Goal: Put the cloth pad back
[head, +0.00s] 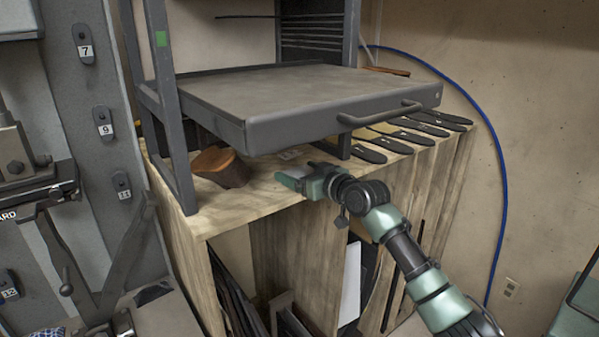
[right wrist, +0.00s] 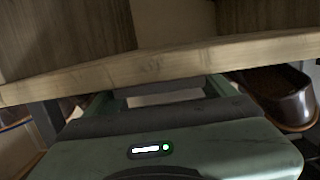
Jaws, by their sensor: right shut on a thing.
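My right gripper (head: 300,178) reaches in from the lower right, at the front edge of the wooden bench top, under the grey drawer. It is shut on a pale, flat thing, which I take to be the cloth pad; in the right wrist view the pad (right wrist: 165,97) shows as a light strip between the green fingers. Most of the pad is hidden by the gripper, and its weave cannot be made out. A blue and white checked cloth (head: 45,333) is cut off at the lower left corner of the head view. My left gripper is not in view.
The pulled-out grey drawer (head: 300,95) with its handle overhangs the bench top (head: 245,205). A brown block (head: 222,168) stands left of the gripper, near a grey rack post. Several dark soles (head: 410,135) lie to the right. The bench's front left corner is bare.

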